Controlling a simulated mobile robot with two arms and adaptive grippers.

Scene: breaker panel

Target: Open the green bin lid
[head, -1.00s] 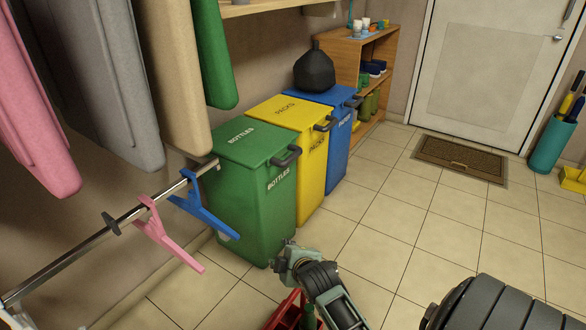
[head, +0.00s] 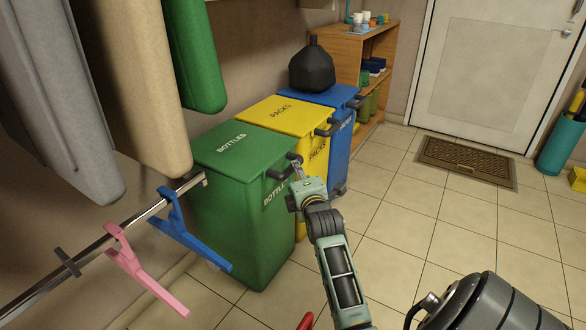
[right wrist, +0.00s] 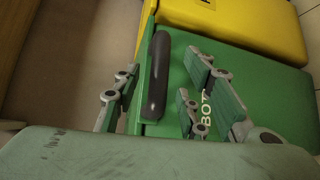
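The green bin (head: 240,220), marked BOTTLES, stands by the wall. Its green lid (head: 225,152) lies shut on top. A dark grey handle (head: 280,171) is on the lid's front edge; in the right wrist view the handle (right wrist: 156,80) shows lengthwise. My right gripper (head: 296,166) is at the right end of this handle. In the right wrist view its fingers are spread, one on each side of the handle, with a gap to it showing. Whether the handle is fully between the fingertips in depth is unclear. My left gripper is not in view.
Next to the green bin stand a yellow bin (head: 315,165) and a blue bin (head: 341,140) with a black bag (head: 312,66) on it. A rail with blue (head: 190,235) and pink (head: 140,270) hangers is at the left.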

